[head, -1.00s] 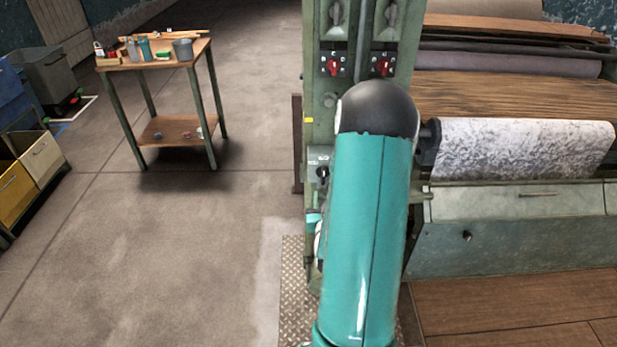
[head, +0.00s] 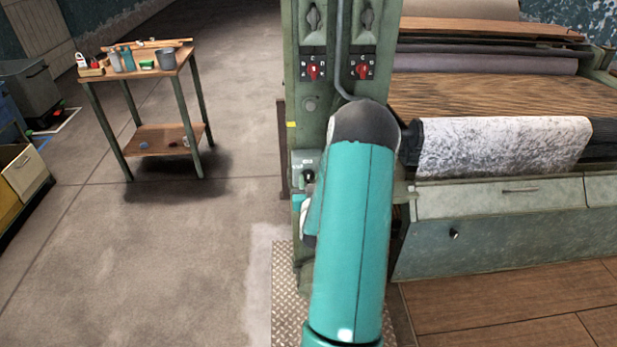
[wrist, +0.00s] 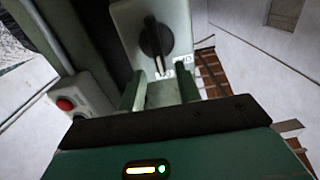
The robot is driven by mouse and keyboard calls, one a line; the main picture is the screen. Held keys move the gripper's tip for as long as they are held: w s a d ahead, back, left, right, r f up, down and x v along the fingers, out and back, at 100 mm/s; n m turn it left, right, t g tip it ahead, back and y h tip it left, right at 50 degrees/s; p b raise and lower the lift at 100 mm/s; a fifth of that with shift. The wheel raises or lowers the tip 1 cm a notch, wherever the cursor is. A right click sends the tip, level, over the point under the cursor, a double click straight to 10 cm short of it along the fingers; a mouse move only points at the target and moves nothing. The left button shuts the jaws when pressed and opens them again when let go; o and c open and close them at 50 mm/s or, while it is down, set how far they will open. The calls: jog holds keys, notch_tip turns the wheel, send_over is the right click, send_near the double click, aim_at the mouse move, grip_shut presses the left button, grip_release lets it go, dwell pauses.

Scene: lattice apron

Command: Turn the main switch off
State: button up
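A black rotary knob (wrist: 153,38) sits on a pale grey switch box in the wrist view. A white mark on its lower end points toward small white lettering on the box. I take it as the main switch. In the head view the knob (head: 309,176) is small, on the left side of the green machine column. My gripper (wrist: 159,84) has its two green fingers apart, with nothing between them. They reach toward the box just below the knob, apparently not touching it. In the head view my arm hides most of the gripper.
Two red selector switches (head: 313,72) (head: 362,71) are higher on the column (head: 312,130). A red button (wrist: 65,104) on another box is left of my fingers in the wrist view. The roller machine lies to the right. A small table (head: 165,75) stands left; floor between is clear.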

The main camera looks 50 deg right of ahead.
jog(key=shift+x, duration=1.2)
grip_shut()
